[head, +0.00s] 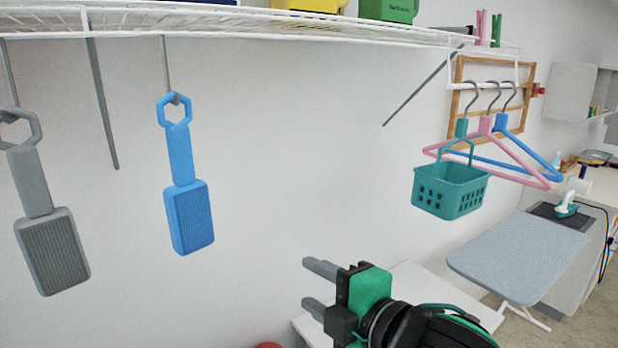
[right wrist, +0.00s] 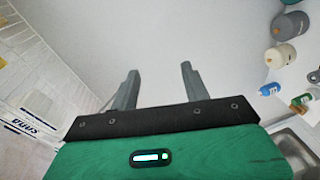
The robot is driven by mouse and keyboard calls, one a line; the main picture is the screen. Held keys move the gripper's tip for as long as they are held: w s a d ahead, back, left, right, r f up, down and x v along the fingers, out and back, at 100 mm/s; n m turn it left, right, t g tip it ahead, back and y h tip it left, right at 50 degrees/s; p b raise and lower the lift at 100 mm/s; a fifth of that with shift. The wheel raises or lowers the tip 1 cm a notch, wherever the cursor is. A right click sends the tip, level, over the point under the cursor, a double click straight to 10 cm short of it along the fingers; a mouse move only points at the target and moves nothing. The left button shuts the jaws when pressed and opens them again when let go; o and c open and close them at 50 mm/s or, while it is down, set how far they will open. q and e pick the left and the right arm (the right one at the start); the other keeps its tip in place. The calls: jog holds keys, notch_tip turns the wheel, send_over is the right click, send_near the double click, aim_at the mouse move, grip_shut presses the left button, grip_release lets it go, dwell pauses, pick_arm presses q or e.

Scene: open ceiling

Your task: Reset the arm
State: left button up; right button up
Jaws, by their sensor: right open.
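My right gripper (head: 318,287) is at the lower middle of the head view, pointing left, with green and black housing. Its two grey fingers are apart with nothing between them. In the right wrist view the open fingers (right wrist: 158,85) point toward a plain pale surface. The gripper is apart from the hanging things around it. My left gripper is not in the head view.
A white wire shelf (head: 260,24) runs along the top. A blue brush (head: 188,215) and a grey brush (head: 52,250) hang from it. A teal basket (head: 450,192) hangs near hangers (head: 520,165). An ironing board (head: 518,255) stands right. Several bottles (right wrist: 285,55) show in the wrist view.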

jog(key=s+d+f+m+g+h, duration=0.1)
jog(key=d+f+m+h, duration=0.1)
jog(key=d+f+m, duration=0.45)
jog(key=s+d+f+m+g+h, duration=0.1)
jog(key=f+m+h, duration=0.15)
jog(key=f, duration=0.75)
jog(key=s+d+f+m+g+h, duration=0.1)
jog(key=d+f+m+h, duration=0.1)
jog(key=d+f+m, duration=0.45)
jog(key=s+d+f+m+g+h, duration=0.2)
jog(key=s+d+f+m+g, duration=0.15)
jog(key=s+f, duration=0.5)
jog(key=s+d+f+m+g+h, duration=0.2)
jog(key=s+d+f+m, duration=0.15)
jog(key=s+f, duration=0.55)
notch_tip(320, 180, down, 33)
jog(key=g, duration=0.2)
jog(key=s+d+f, duration=0.2)
jog(key=s+f, duration=0.7)
jog(key=s+d+f, duration=0.2)
jog(key=s+f, duration=0.7)
jog(key=s, duration=0.1)
jog(key=shift+f+n+g, duration=0.25)
jog(key=shift+n+g, duration=0.1)
jog(key=shift+g, duration=0.1)
